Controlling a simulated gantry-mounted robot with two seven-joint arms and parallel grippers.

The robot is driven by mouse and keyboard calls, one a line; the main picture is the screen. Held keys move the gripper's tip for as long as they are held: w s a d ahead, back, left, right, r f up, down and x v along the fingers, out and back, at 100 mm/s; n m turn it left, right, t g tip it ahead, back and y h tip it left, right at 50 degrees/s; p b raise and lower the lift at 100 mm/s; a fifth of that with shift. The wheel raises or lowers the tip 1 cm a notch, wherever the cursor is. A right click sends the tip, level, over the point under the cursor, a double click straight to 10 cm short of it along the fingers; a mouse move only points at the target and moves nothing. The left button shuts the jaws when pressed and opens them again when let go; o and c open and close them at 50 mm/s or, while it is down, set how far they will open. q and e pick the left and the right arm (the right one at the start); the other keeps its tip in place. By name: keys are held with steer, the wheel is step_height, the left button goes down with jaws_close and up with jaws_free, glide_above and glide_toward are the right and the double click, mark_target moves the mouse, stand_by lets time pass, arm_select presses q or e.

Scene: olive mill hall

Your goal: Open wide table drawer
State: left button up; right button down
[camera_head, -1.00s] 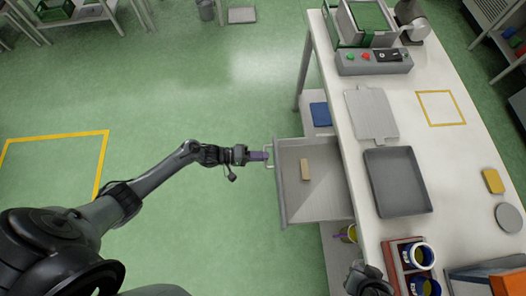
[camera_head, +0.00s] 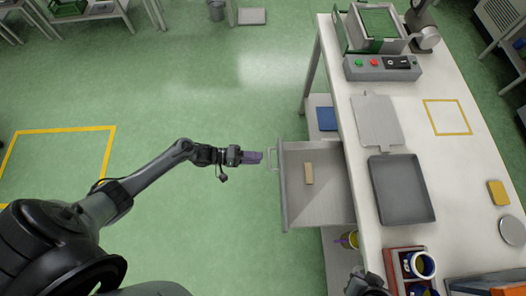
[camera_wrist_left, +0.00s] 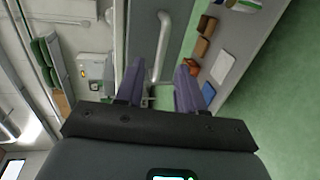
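On the white table (camera_head: 447,160) are a dark grey tray (camera_head: 402,190), a light metal plate (camera_head: 376,122) and a control box (camera_head: 383,68) with buttons. A blue item (camera_head: 326,118) lies on the shelf below. The green floor left of the drawer is clear.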

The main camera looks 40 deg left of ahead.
arm_select(q)
steer(key=v, duration=0.6)
steer(key=shift+s+a, duration=0.15)
